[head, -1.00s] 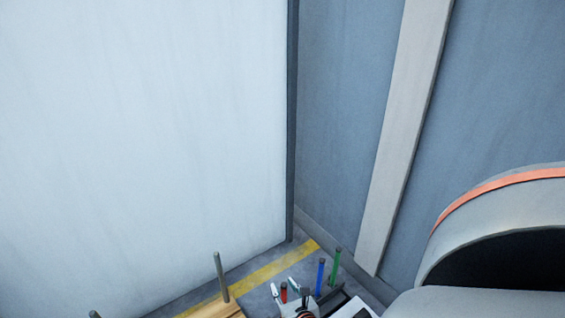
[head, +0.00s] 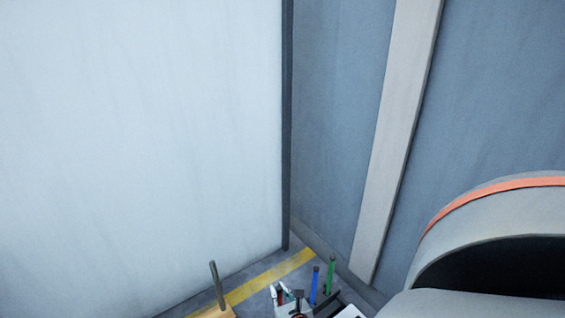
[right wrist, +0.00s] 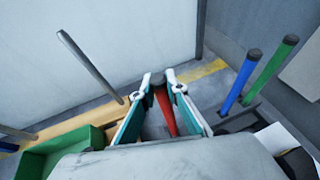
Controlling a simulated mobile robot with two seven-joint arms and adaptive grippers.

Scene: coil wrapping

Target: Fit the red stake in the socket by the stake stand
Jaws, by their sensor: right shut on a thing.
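The red stake (right wrist: 166,112) stands between the fingers of my right gripper (right wrist: 158,80) in the right wrist view, with its lower end going down between the pads. My right gripper is shut on it, with both white fingertips close to its dark top. In the head view the right gripper (head: 281,293) is small at the bottom edge, and little of the red stake shows. A blue stake (right wrist: 239,86) and a green stake (right wrist: 271,71) stand upright to its right by a dark base, perhaps the stake stand. I cannot make out the socket. My left gripper is out of view.
A grey rod (right wrist: 90,66) rises from a wooden board (right wrist: 75,127) on the left. A green bin (right wrist: 60,155) is below it. A pale wall (head: 140,130) and a blue-grey wall (head: 335,130) close the space behind. A yellow stripe (head: 270,275) marks the floor.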

